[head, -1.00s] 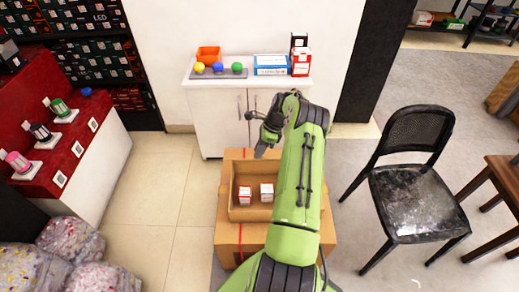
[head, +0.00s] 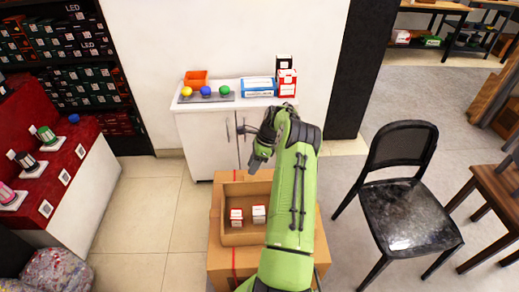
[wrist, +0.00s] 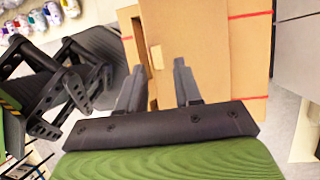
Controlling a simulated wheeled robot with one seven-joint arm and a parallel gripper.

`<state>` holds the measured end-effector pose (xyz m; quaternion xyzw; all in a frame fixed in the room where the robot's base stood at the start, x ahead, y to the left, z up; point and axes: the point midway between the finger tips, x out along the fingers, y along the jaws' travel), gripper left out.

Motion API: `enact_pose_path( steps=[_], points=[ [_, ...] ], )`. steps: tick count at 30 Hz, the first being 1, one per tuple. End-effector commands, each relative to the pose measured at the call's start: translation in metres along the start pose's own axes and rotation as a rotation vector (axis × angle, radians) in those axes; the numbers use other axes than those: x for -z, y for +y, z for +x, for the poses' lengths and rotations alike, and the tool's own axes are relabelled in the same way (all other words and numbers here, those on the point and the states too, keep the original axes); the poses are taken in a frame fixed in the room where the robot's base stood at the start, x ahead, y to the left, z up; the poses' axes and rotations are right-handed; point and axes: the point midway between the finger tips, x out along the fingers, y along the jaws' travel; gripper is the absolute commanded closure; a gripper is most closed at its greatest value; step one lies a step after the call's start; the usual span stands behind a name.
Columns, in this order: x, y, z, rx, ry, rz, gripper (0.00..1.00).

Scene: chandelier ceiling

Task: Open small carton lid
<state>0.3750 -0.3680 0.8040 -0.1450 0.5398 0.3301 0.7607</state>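An open brown carton (head: 228,240) holds two small red-and-white boxes, a left one (head: 236,217) and a right one (head: 259,214). It sits on a larger brown carton (head: 222,262) with red tape. I cannot tell which thing is the small carton of the task. My gripper (head: 256,162) is above the far edge of the open carton, and my arm hides the right side. In the wrist view, the fingers of my gripper (wrist: 156,84) are apart with nothing between them. Brown cardboard (wrist: 205,50) with red stripes shows beyond them.
A white cabinet (head: 205,136) stands behind the cartons, with coloured balls, an orange bin and boxes on top. A black chair (head: 410,215) stands to the right. A red display counter (head: 65,165) is at the left. Tiled floor (head: 150,220) between it and the cartons is clear.

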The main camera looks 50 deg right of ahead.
Motion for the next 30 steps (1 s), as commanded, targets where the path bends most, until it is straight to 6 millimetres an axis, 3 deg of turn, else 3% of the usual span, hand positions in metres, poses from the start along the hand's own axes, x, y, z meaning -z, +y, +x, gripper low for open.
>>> enact_pose_path(
  steps=[1, 6, 13, 23, 26, 30],
  points=[
    [-0.002, -0.001, -0.02, 0.007, -0.001, 0.0, 0.66],
    [-0.002, -0.001, -0.069, 0.006, 0.0, 0.0, 0.66],
    [-0.001, 0.0, -0.114, 0.004, 0.0, -0.002, 0.66],
    [-0.001, 0.0, -0.121, 0.0, -0.001, -0.001, 0.66],
    [-0.001, -0.002, -0.118, 0.009, 0.002, -0.004, 0.8],
    [-0.006, -0.025, -0.094, 0.101, 0.033, -0.034, 1.0]
  ],
)
